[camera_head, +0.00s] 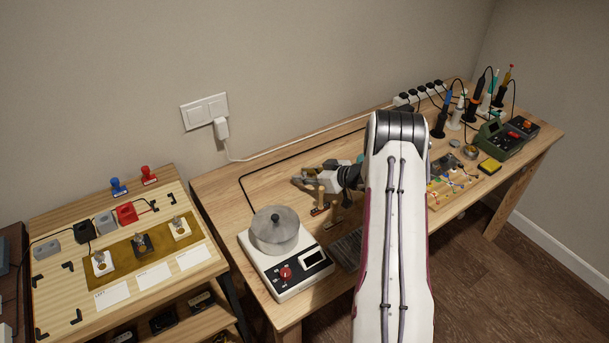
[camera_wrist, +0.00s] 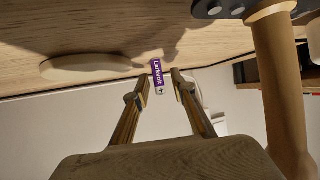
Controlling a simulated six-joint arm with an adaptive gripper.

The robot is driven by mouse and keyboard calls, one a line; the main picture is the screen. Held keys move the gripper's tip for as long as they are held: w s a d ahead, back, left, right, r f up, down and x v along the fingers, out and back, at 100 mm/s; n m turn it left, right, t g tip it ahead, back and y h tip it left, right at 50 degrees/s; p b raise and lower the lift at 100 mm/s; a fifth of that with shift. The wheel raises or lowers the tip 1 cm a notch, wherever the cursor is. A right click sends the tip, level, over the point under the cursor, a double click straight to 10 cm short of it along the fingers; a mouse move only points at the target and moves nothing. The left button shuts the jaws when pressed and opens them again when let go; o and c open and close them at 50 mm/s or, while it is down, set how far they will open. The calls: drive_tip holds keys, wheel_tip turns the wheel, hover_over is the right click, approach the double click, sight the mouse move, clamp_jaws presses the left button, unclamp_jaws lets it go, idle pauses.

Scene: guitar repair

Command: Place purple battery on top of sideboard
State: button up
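The purple battery (camera_wrist: 158,75), with white lettering and a plus mark, is between my gripper's fingertips (camera_wrist: 160,88) in the wrist view. The fingers stand apart on either side, with a gap visible next to the battery, so no grip shows. In the head view my gripper (camera_head: 306,181) is low over the workbench, behind my arm; the battery cannot be made out there. A low wooden unit (camera_head: 72,204) with a shelf stands left of the bench; it may be the sideboard, but I cannot tell for sure.
The workbench (camera_head: 222,187) carries a white hotplate with a metal pot (camera_head: 274,231). Wooden-handled tools (camera_head: 320,205) stand near my gripper; a wooden handle (camera_wrist: 280,90) is close at right in the wrist view. Stamps, connectors and cards crowd the left unit. Soldering tools fill the bench's far right.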

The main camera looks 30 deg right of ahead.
drive_tip(key=shift+r, duration=0.15)
drive_tip(key=shift+s+d+r, duration=0.2)
drive_tip(key=shift+s+r, duration=0.15)
drive_tip(key=shift+s, duration=0.15)
drive_tip(key=v, duration=1)
drive_tip(key=shift+s+r, duration=0.1)
drive_tip(key=shift+s, duration=0.25)
drive_tip(key=shift+r, duration=0.1)
